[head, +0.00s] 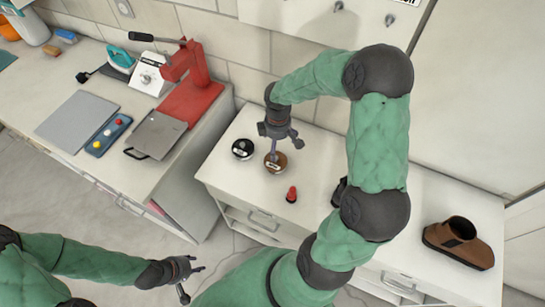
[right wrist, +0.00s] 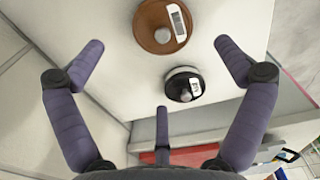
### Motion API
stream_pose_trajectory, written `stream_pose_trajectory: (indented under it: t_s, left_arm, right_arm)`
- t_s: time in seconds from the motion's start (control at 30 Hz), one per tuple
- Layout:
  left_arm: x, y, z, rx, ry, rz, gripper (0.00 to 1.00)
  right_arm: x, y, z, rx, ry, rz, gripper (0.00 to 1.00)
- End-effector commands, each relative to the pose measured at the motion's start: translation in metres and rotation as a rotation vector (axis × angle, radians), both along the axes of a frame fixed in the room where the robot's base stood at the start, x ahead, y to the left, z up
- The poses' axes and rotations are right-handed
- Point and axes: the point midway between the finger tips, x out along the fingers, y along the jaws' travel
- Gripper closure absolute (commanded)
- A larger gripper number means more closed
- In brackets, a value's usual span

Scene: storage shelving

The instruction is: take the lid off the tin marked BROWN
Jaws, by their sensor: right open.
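The brown tin (head: 276,164) stands on the white cabinet top, its round brown lid with a knob and a white label; the label's words are too small to read. It also shows in the right wrist view (right wrist: 152,38), at the top centre between the spread fingers. A black-lidded tin (head: 242,149) stands just left of it and shows below it in the wrist view (right wrist: 190,78). My right gripper (head: 279,143) is open and empty, above the brown tin, partly hiding it. My left gripper (head: 191,279) is open and empty, low at the front, away from the tins.
A small red-and-black item (head: 291,194) stands right of the tins. A brown shoe-like object (head: 459,241) is at the cabinet's right end; a dark object is partly hidden behind my right arm.

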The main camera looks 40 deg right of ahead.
Motion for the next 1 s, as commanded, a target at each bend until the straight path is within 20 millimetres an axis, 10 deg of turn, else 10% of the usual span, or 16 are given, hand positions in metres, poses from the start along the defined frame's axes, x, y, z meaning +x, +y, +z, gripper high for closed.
stream_pose_trajectory:
  t_s: [0.73,1.0]
  left_arm:
    - [0.0,0.0,-0.026,0.0,0.0,0.0,0.6]
    - [0.0,0.0,-0.026,0.0,0.001,0.0,0.6]
  right_arm:
    - [0.001,0.003,-0.089,0.001,0.002,-0.001,0.0]
    - [0.002,0.002,-0.092,0.0,-0.002,-0.001,0.0]
